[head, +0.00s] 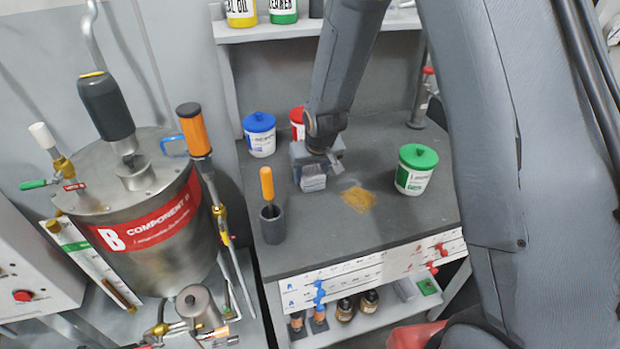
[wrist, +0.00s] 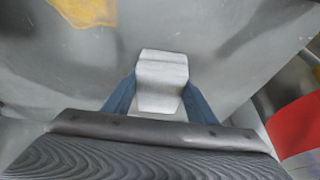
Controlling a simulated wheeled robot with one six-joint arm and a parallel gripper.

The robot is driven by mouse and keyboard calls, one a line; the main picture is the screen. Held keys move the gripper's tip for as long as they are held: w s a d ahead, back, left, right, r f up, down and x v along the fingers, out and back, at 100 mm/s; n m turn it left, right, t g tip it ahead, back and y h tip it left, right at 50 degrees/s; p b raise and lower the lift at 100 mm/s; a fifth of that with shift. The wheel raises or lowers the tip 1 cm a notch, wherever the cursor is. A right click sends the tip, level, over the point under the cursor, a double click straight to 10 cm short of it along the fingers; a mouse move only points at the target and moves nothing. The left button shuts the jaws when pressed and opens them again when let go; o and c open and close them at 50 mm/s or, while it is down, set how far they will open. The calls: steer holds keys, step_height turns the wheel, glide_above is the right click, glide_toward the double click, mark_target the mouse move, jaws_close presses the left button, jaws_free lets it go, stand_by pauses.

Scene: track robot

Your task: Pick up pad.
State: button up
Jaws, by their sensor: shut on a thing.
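The pad (head: 313,180) is a small light-grey block at the middle of the grey bench top in the head view. My gripper (head: 325,164) is right at it, at the end of my arm reaching down from above. In the wrist view the pad (wrist: 161,82) sits between the two blue fingers of my gripper (wrist: 160,95), which are shut on its sides. Whether the pad still touches the bench top is hard to tell. My gripper hides part of the pad's back in the head view.
An orange-brown stain (head: 358,198) lies right of the pad. A green-lidded tub (head: 413,172) stands further right, a blue-lidded tub (head: 259,136) and a partly hidden red tub (head: 297,122) behind. A dark cup (head: 272,226) with an orange-handled tool stands at the left front.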

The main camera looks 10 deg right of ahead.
steer(key=shift+r, duration=0.15)
step_height(320, 180, up, 10)
steer(key=shift+f+b, duration=0.15)
steer(key=shift+b, duration=1)
steer(key=o, duration=0.5)
steer(key=shift+c, duration=0.9)
